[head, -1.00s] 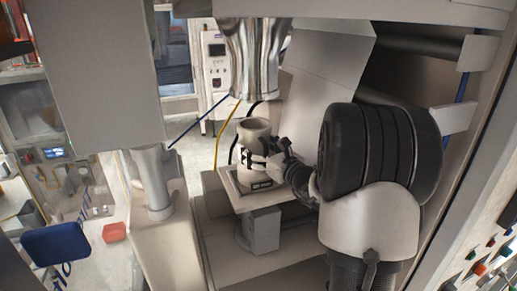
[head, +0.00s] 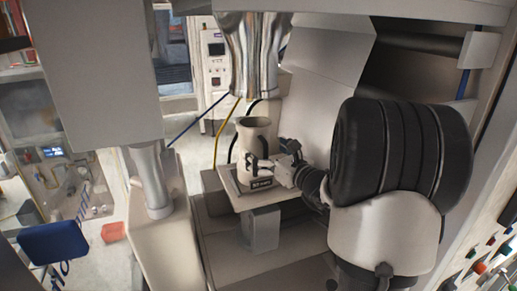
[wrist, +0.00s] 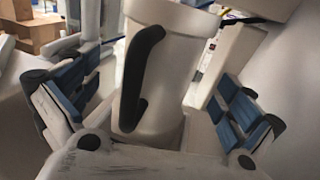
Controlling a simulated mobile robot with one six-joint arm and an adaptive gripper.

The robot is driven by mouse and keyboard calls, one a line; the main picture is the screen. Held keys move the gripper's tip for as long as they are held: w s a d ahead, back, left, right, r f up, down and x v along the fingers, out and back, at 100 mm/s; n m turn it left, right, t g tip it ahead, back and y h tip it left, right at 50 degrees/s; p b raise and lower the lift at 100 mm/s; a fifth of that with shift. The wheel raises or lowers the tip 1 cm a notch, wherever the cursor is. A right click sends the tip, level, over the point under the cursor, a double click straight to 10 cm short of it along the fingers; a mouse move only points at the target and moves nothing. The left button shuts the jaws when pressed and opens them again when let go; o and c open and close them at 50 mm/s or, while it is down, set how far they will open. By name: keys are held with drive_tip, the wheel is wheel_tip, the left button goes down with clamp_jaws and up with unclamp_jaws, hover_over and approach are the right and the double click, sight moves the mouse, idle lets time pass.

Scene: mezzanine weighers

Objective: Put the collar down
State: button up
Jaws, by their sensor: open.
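The collar (head: 254,136) is a pale, flared, tube-like piece with a dark curved strip on its side. It stands upright on the small weigher plate (head: 231,186) below the metal chute in the head view. My gripper (head: 264,171) is low beside the collar, reaching in from the right. In the wrist view the collar (wrist: 181,60) fills the middle, between the widely spread blue-padded fingers of my gripper (wrist: 155,105). Gaps show between the pads and the collar. The collar's foot is partly hidden by my gripper.
The shiny metal chute (head: 252,55) hangs right above the collar, with little room between. A pale post (head: 152,180) stands to the left, and a slanted panel (head: 325,60) rises behind. A blue cable (head: 198,119) and a yellow cable (head: 227,113) run near the plate.

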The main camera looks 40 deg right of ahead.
drive_tip(key=s+b, duration=0.1)
drive_tip(key=s, duration=0.7)
drive_tip(key=shift+s, duration=0.4)
